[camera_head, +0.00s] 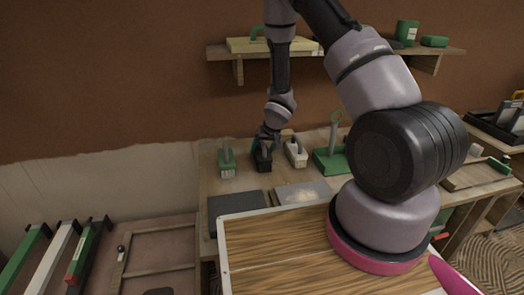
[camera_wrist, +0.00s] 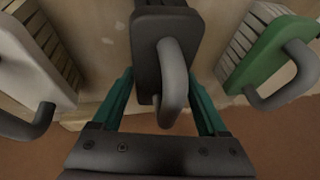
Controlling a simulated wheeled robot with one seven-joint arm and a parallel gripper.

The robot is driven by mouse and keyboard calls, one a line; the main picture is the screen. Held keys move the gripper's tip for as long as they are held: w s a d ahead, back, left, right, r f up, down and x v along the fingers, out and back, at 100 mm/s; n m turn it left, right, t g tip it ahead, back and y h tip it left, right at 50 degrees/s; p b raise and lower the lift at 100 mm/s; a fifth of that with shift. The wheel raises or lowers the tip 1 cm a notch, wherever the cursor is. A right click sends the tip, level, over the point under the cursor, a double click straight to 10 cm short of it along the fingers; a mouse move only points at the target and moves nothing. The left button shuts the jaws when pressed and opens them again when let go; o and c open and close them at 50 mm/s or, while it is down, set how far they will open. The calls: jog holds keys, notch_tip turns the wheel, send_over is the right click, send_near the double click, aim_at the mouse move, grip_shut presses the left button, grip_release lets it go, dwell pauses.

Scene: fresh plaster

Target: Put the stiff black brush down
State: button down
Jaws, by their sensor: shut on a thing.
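The stiff black brush (camera_head: 263,163) is upright at the back of the wooden bench, between a green brush (camera_head: 227,160) and a white brush (camera_head: 297,153). My gripper (camera_head: 266,141) is above it, with the arm reaching down from the shelf side. In the wrist view, the teal fingers of my gripper (camera_wrist: 160,84) are on either side of the black brush (camera_wrist: 150,45) and its grey loop handle, shut on it. The white brush (camera_wrist: 28,75) and the green brush (camera_wrist: 275,50) flank it. I cannot tell whether its underside touches the bench.
A green tool with an upright handle (camera_head: 331,158) stands to the right on the bench (camera_head: 210,180). A dark plate (camera_head: 236,208) and a grey plate with pale material (camera_head: 302,192) lie in front. A shelf (camera_head: 222,52) hangs above. Gaps beside the neighbouring brushes are small.

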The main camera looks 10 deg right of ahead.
jog(key=shift+f, duration=0.15)
grip_release()
jog(key=s+d+r+m+t+h, duration=0.1)
jog(key=s+d+r, duration=0.2)
jog(key=r, duration=0.8)
jog(key=s+d+r+m+h, duration=0.1)
jog(key=s+d+r, duration=0.2)
jog(key=r, duration=0.7)
jog(key=s+d+r+t+h, duration=0.1)
jog(key=s+d+r, duration=0.2)
jog(key=r, duration=0.8)
jog(key=s+a+r+m+y, duration=0.1)
jog(key=s+r, duration=0.6)
jog(key=s, duration=0.3)
jog(key=s+a+r+y, duration=0.1)
jog(key=s+a+r, duration=0.1)
jog(key=s+r, duration=0.5)
jog(key=s, duration=0.3)
jog(key=shift+a+r+m+t+y, duration=0.25)
jog(key=shift+r+m+t+y, duration=0.05)
jog(key=shift+m+y, duration=0.1)
